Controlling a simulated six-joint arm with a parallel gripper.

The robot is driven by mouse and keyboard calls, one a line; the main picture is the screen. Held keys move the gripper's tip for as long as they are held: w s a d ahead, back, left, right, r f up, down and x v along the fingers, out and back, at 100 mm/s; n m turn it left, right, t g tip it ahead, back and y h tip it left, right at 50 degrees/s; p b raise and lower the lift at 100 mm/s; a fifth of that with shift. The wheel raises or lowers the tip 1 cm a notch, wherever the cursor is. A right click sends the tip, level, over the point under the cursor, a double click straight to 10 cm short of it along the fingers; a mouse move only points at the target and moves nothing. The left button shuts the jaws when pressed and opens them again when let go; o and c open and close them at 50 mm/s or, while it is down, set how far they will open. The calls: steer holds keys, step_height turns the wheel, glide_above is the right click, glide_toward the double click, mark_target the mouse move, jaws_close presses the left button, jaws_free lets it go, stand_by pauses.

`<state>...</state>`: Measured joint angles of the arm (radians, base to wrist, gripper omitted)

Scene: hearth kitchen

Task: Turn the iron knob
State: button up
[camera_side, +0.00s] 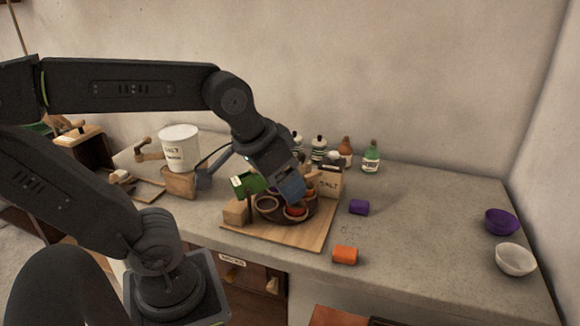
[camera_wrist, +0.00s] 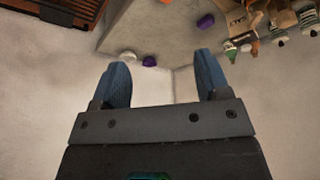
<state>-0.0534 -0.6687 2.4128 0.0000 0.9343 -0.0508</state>
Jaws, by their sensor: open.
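I cannot pick out an iron knob for certain in either view. On a wooden board (camera_side: 308,237) on the counter stands a dark round holder (camera_side: 270,216) with several cup-like openings, one with red in it. My gripper (camera_side: 292,192) appears in front of this holder in the side view and hides part of it; I cannot tell whether they touch. In the wrist view, the two blue fingers of my gripper (camera_wrist: 162,78) stand wide apart with nothing between them.
A purple cylinder (camera_side: 359,207) and an orange cylinder (camera_side: 345,255) lie right of the board. A purple bowl (camera_side: 502,222) and a white bowl (camera_side: 516,260) stand at the far right. A white pot (camera_side: 179,148) and several bottles stand behind. The counter's right middle is clear.

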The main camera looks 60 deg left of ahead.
steer(key=w+a+r+n+g+y, duration=0.15)
steer(key=w+a+r+n, duration=0.3)
steer(key=w+a, duration=0.45)
steer(key=w+a+f+n+g, duration=0.1)
steer(key=w+a+n, duration=0.35)
steer(key=a, duration=0.65)
steer(key=w+a+f+n+g, duration=0.1)
steer(key=w+a+n+g, duration=0.3)
steer(key=a, duration=0.7)
steer(key=s+a+f+n+t+h, duration=0.1)
steer(key=s+a+f+n, duration=0.15)
steer(key=a, duration=0.45)
steer(key=s+a+f+n+h, duration=0.1)
steer(key=a+f+n, duration=0.25)
steer(key=a, duration=0.25)
step_height(320, 180, down, 13)
steer(key=shift+s+a+r, duration=0.1)
steer(key=shift+s+r, duration=0.05)
steer(key=shift+r, duration=0.05)
steer(key=c, duration=0.9)
